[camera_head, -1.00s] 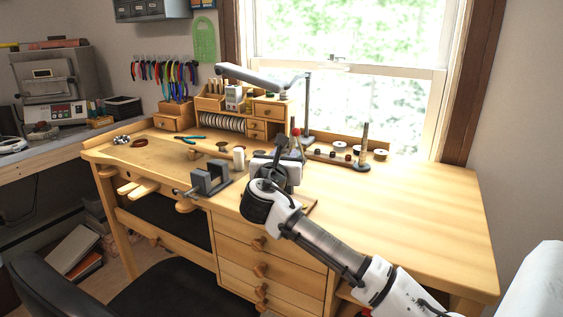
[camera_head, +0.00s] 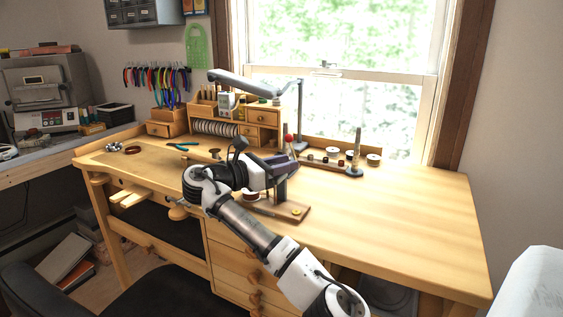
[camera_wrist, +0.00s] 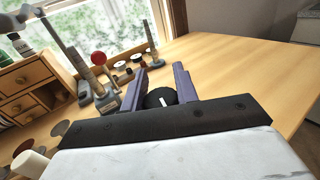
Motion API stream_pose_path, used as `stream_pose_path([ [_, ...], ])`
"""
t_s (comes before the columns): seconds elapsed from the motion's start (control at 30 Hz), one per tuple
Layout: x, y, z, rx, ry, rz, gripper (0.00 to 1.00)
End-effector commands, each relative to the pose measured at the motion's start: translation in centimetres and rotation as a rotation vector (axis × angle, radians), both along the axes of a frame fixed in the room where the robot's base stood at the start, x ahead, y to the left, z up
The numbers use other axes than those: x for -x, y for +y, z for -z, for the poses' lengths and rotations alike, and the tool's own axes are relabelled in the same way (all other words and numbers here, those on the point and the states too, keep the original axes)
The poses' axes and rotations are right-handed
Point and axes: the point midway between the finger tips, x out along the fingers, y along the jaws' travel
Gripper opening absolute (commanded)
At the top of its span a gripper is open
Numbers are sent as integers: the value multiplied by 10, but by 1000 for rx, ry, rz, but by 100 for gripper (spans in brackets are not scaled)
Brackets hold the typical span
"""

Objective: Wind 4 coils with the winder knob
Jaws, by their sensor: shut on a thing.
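The winder stands on a wooden base (camera_head: 292,212) near the front of the bench, right of centre in the head view. A grey upright rises from this base; my wrist and gripper (camera_head: 287,168) cover its top. In the wrist view a black round knob (camera_wrist: 161,99) with a white mark sits between the two purple fingers of my gripper (camera_wrist: 160,84). My gripper is shut on this knob. A reddish-brown spool (camera_head: 251,196) shows at the left end of the base, partly behind my arm. The wire and any coils are too small or hidden to tell.
The bench top (camera_head: 410,220) is clear to the right. Behind the winder stand a spool rack, a tapered post (camera_head: 357,148) and a red ball on a stand (camera_wrist: 98,58). A wooden drawer unit (camera_head: 262,116) and lamp (camera_head: 300,112) stand at the back. Blue-handled pliers (camera_head: 183,146) lie left.

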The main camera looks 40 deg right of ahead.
Motion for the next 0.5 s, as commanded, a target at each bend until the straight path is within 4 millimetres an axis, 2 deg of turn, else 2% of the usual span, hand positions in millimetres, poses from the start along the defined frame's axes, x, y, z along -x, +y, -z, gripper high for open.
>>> stream_pose_path([
  [0.03,-5,2,-5,3,-7,9,7],
  [0.5,5,2,-11,-4,10,326,7],
])
